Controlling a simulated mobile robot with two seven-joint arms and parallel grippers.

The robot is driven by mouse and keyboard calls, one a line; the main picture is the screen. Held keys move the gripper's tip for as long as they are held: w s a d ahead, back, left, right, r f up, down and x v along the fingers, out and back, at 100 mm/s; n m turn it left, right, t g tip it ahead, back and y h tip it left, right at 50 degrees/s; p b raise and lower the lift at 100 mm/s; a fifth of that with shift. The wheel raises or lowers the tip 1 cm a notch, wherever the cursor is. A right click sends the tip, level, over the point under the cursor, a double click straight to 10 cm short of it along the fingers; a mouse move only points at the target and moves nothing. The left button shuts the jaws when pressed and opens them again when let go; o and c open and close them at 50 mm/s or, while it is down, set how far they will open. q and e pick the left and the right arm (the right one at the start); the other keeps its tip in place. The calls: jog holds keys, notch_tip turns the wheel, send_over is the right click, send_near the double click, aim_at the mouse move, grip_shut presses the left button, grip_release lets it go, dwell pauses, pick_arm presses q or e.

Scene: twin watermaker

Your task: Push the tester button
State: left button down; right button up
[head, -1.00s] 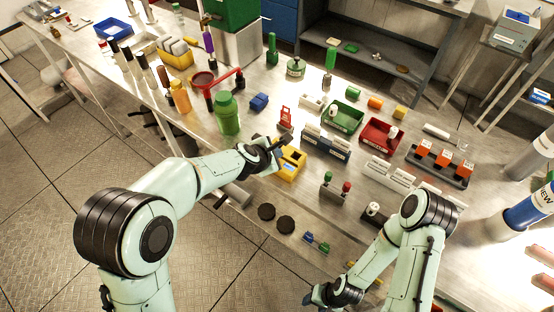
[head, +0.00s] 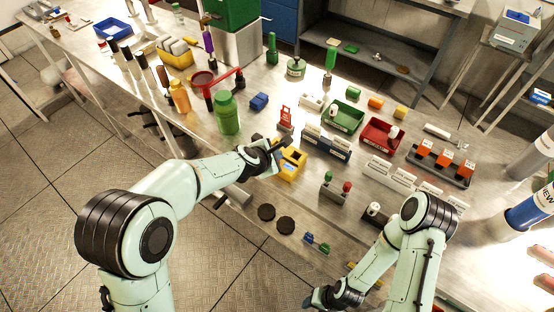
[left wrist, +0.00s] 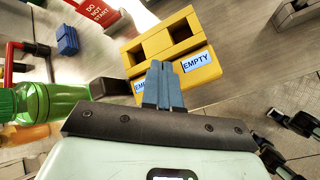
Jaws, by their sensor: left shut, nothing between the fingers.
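A yellow box (head: 291,163) with two dark square openings on top stands near the table's front edge; it also shows in the left wrist view (left wrist: 165,45), with blue labels reading EMPTY. No button can be made out on it. My left gripper (head: 280,151) is shut and empty at the box's left side; in the left wrist view its blue fingertips (left wrist: 162,68) overlap the box's near face. Whether they touch cannot be told. A small grey stand (head: 335,190) with a green and a red knob is right of the box. My right gripper (head: 312,299) is low at the front, its fingers unclear.
A green bottle (head: 227,114) stands left of the left gripper. A red DO NOT START sign (head: 286,117) is behind the yellow box, beside grey labelled racks (head: 327,142). Two black discs (head: 285,224) lie in front. Green and red trays (head: 381,135) are further back.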

pick_arm(q)
jog(key=shift+f, duration=0.4)
pick_arm(e)
jog(key=shift+s+f, duration=0.2)
jog(key=shift+f, duration=0.1)
pick_arm(q)
jog(key=shift+r, duration=0.1)
pick_arm(e)
jog(key=shift+w+r, duration=0.1)
pick_arm(q)
jog(key=shift+r+p, duration=0.55)
jog(key=shift+r, duration=0.3)
pick_arm(e)
jog(key=shift+w+r, duration=0.6)
jog(key=shift+r, duration=0.25)
pick_arm(q)
jog(key=shift+r+p, duration=0.3)
jog(key=shift+r, duration=0.2)
notch_tip(320, 180, up, 5)
jog(key=p, duration=0.3)
jog(key=shift+w+p, duration=0.1)
jog(key=shift+p, duration=0.25)
pick_arm(e)
jog(key=w+r, duration=0.5)
jog(key=shift+w+r+t, duration=0.3)
jog(key=shift+w+t, duration=0.05)
jog(key=shift+t, duration=0.05)
jog(key=shift+s, duration=0.1)
